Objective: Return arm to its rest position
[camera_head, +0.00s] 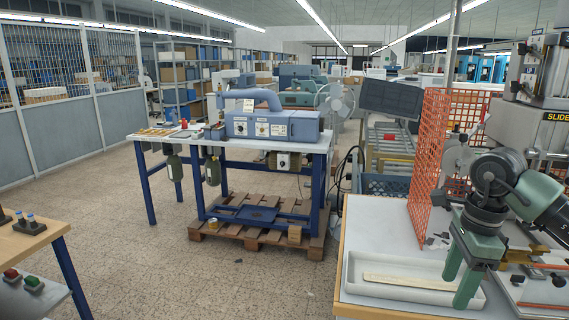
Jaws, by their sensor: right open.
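My right gripper (461,284) hangs at the lower right with its two green fingers pointing down. It is open, and its fingers are apart at the right end of a white tray (352,284). A flat cream-coloured strip (405,283) lies in the tray, to the left of the fingers. Its right end runs close to the fingers, but nothing shows gripped between them. My right arm (500,180) comes in from the right edge. My left gripper does not show.
An orange mesh guard (428,150) stands just left of my right arm. A machine (540,110) stands behind it at the right. A blue-framed table (300,145) with a blue machine stands beyond open floor.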

